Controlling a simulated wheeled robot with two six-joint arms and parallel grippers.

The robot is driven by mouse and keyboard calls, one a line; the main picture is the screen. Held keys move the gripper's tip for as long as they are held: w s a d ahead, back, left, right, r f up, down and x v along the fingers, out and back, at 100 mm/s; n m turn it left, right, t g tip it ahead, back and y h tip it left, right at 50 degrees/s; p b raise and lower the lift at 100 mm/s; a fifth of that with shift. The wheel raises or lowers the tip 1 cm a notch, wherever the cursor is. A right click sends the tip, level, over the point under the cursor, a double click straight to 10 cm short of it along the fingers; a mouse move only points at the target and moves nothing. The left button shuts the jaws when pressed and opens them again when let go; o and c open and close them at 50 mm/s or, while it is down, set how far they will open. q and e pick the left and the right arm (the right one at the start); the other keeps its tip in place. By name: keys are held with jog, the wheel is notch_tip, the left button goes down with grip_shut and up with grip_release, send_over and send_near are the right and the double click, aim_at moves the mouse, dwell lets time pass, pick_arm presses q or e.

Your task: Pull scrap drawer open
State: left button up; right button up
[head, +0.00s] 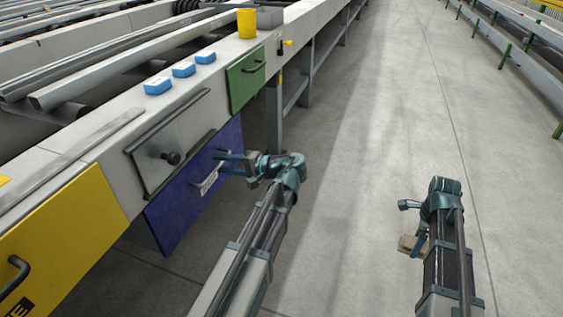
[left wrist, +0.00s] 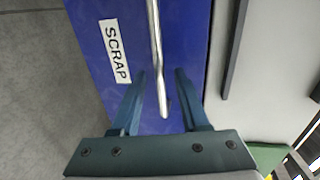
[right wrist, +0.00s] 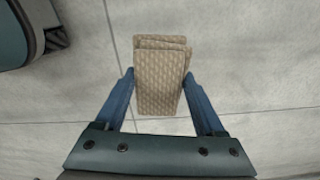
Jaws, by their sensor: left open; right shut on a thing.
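The scrap drawer is the blue front (head: 180,217) on the bench side, with a white SCRAP label (head: 209,183) and a bar handle. It looks flush with the bench. In the left wrist view the blue front (left wrist: 180,25), label (left wrist: 115,50) and silver handle (left wrist: 155,35) show close up. My left gripper (head: 228,160) is open at the drawer; in its wrist view the handle's end lies between the two fingers (left wrist: 161,75), with gaps to both. My right gripper (right wrist: 160,88) is shut on a tan patterned folded cloth or pad (right wrist: 159,62), held over the floor, away from the bench.
Blue blocks (head: 183,69) and a yellow cup (head: 246,23) stand on the bench top. The aisle floor (head: 370,130) is clear.

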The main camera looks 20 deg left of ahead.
pick_arm(q)
jog(key=shift+x, duration=0.75)
grip_shut()
dwell(1.0)
